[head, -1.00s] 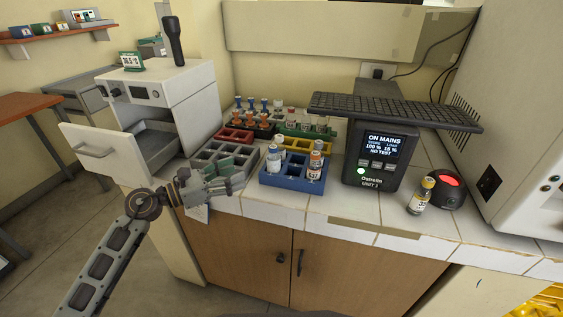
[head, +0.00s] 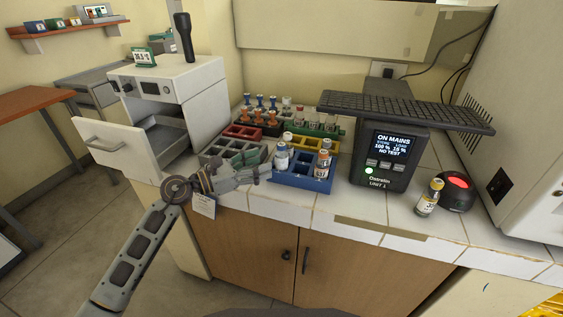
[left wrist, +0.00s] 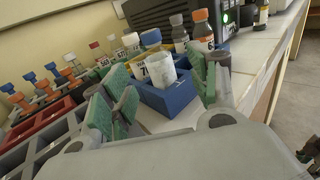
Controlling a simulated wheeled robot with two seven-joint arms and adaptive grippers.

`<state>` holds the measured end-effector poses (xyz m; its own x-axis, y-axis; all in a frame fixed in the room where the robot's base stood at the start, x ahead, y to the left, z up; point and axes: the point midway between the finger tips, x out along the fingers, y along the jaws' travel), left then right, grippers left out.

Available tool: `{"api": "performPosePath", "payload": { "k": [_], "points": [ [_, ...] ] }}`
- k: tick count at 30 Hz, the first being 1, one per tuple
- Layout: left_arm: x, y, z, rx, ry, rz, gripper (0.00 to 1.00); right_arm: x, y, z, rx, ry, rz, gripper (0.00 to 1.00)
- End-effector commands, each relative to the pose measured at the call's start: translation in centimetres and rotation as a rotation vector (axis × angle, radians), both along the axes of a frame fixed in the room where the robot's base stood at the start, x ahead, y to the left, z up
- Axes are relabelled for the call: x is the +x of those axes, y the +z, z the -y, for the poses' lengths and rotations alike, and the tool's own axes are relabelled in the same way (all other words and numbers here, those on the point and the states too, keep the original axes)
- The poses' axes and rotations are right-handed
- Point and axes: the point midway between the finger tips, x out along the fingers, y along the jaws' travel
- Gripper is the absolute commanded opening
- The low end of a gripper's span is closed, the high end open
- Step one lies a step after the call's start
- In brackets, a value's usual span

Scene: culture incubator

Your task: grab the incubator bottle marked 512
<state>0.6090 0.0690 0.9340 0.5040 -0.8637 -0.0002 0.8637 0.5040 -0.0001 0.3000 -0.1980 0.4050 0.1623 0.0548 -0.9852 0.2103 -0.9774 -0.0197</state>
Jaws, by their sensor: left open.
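A blue rack (head: 300,183) stands near the front edge of the tiled counter and holds several bottles.
Grey, red and yellow racks lie left of and behind the blue rack (left wrist: 172,97). A display unit (head: 388,160) stands to its right, with a yellow-capped bottle (head: 429,198) beside a round red-lit device (head: 457,192). An open drawer (head: 113,145) juts out at left.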

Motion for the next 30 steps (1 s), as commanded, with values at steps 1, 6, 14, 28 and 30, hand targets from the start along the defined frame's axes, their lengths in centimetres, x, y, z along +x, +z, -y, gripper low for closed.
{"api": "performPosePath", "payload": {
  "k": [1, 6, 14, 28, 30],
  "points": [
    [0.3, 0.1, 0.6, -0.002, -0.001, 0.001, 0.6, 0.0, 0.0, 0.0, -0.001, 0.0, 0.0, 0.4],
    [1.1, 0.0, 1.9, -0.002, -0.001, 0.0, 0.6, 0.0, -0.2, 0.1, -0.001, 0.0, -0.002, 0.4],
    [1.5, 0.0, 2.6, 0.0, -0.001, 0.0, 0.6, -0.3, -0.6, 0.2, -0.004, 0.0, -0.007, 0.4],
    [2.0, -0.1, 3.2, -0.001, -0.001, 0.0, 0.6, 0.1, -0.1, 0.1, -0.002, 0.0, 0.002, 0.4],
    [2.3, -0.2, 3.6, -0.002, -0.001, 0.0, 0.6, 0.3, 0.1, 0.1, -0.001, 0.0, 0.005, 0.4]
  ]
}}
